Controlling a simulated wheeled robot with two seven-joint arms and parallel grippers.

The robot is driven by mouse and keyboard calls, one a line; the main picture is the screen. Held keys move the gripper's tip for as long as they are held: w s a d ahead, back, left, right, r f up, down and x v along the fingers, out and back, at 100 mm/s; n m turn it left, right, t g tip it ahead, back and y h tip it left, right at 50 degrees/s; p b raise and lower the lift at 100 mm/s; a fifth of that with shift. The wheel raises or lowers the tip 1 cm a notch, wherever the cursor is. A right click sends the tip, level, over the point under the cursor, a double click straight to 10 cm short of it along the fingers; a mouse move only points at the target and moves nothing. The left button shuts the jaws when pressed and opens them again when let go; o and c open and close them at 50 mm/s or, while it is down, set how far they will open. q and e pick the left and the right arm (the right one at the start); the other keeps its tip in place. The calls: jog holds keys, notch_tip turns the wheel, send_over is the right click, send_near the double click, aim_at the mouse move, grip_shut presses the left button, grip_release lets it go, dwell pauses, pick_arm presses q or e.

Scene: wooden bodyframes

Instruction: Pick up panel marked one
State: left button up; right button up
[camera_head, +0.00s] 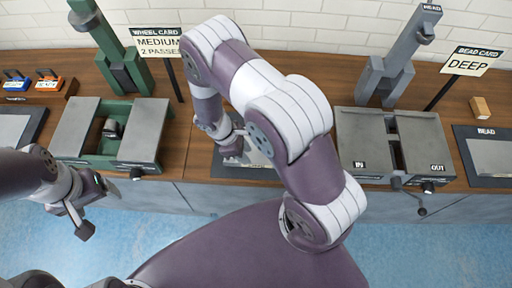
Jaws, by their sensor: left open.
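No panel with a readable "one" mark shows. A flat grey piece (228,160) lies on the middle of the bench, mostly hidden behind my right arm; I cannot tell its marking. My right gripper (232,148) points down at this piece, and its fingertips are partly hidden, so its jaw state and any contact are unclear. My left gripper (92,213) is open and apparently empty, in front of the bench over the blue floor. A grey panel (494,157) lies on a dark mat (467,155) labelled "BEAD" at the right.
A green machine (80,130) stands left, beside a wheel card (158,42) reading "MEDIUM 2 PASSES". A grey machine (367,145) with "IN" and "OUT" sides stands right, near a bead card (470,62) reading "DEEP".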

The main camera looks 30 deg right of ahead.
aim_at(255, 164)
jog(key=s+d+f, duration=0.1)
jog(key=d+f+p, duration=0.1)
jog(key=shift+s+f, duration=0.4)
jog(key=x, duration=0.2)
jog(key=shift+w+f+p, duration=0.1)
jog(key=shift+f+p, duration=0.25)
jog(key=shift+f, duration=0.05)
jog(key=shift+w+f, duration=0.15)
jog(key=shift+f, duration=0.05)
grip_shut()
pick_arm(q)
jog(key=shift+s+d+r, duration=0.1)
jog(key=shift+s+r, duration=0.1)
jog(key=shift+r, duration=0.35)
jog(key=shift+s+d+r, duration=0.1)
jog(key=shift+s+r, duration=0.05)
jog(key=shift+r, duration=0.35)
pick_arm(e)
jog(key=shift+r, duration=0.15)
